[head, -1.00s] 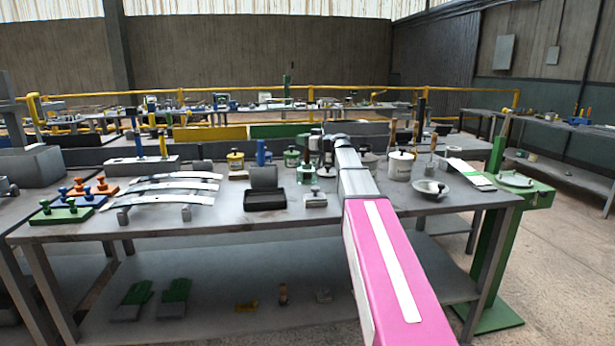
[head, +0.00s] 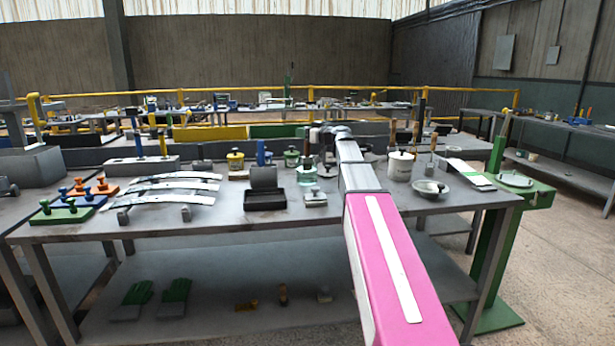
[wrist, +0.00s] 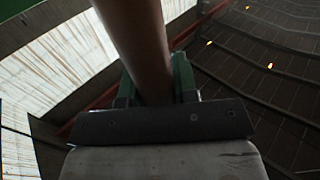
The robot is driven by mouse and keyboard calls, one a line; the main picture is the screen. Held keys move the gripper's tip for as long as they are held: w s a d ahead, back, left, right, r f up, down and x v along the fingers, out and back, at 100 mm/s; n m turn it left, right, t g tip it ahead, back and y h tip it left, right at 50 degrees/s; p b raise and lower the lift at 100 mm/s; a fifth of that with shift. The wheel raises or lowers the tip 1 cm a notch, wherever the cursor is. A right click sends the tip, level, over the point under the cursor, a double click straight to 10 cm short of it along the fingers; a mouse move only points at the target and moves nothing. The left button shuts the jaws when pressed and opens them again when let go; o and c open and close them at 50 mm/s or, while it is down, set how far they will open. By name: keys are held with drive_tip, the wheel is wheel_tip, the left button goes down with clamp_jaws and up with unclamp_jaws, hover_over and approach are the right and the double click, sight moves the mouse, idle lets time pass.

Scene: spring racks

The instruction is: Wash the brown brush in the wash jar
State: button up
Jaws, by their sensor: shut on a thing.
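My gripper (head: 312,133) is at the far end of my outstretched arm, over the back middle of the table in the head view. It is shut on the brown brush; the brush's brown handle (wrist: 136,45) stands between the green fingers (wrist: 155,90) in the wrist view. In the head view the brush is a small dark upright shape under the gripper. A clear, pale green jar (head: 307,176), which looks like the wash jar, stands directly below it. I cannot tell whether the brush tip is inside the jar. The bristles are not visible.
A green-labelled jar (head: 291,158) and a yellow-lidded jar (head: 235,160) stand left of the wash jar. A dark roller tray (head: 265,198) and a small block (head: 314,198) lie in front. A white lidded pot (head: 400,167) and a bowl (head: 430,189) are to the right.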

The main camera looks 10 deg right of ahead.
drive_tip(key=shift+r, duration=2.2)
drive_tip(key=shift+r, duration=3)
